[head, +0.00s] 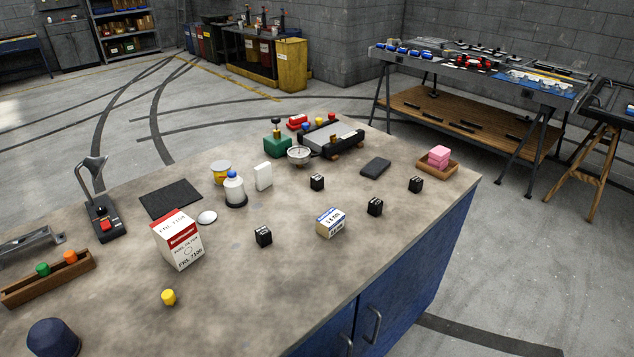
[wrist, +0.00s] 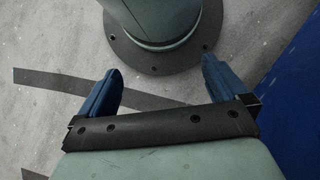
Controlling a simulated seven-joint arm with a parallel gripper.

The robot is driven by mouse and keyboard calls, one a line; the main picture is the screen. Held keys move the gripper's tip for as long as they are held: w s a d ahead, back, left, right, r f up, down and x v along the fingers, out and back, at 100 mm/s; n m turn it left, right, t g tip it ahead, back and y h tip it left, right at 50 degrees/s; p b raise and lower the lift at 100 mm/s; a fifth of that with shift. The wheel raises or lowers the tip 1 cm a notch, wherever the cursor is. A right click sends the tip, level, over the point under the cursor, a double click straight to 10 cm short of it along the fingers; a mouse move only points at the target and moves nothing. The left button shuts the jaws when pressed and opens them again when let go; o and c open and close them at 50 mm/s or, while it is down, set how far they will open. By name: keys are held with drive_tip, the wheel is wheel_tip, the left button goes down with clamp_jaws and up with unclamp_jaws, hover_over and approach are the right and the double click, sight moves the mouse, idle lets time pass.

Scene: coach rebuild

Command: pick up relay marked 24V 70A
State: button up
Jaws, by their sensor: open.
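Several small black relay-like cubes stand apart on the grey worktop (head: 240,290). One cube (head: 264,236) is at the middle front, one (head: 317,182) is farther back, one (head: 375,206) is right of the white-blue box, and one (head: 415,184) is at the right. Their markings are too small to read, so I cannot tell which is 24V 70A. My gripper (wrist: 158,85) shows only in the wrist view, with its two blue fingers apart and nothing between them. It is over the floor beside a blue cabinet side, away from the cubes.
A red-white filter box (head: 178,240), a white-blue box (head: 330,222), a bottle (head: 234,188) and a dark flat pad (head: 375,167) stand around the cubes. A wooden tray with pink blocks (head: 438,164) is at the right. The front middle of the worktop is mostly clear.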

drive_tip(key=shift+c, duration=0.4)
drive_tip(key=c, duration=0.6)
drive_tip(key=shift+w, duration=0.1)
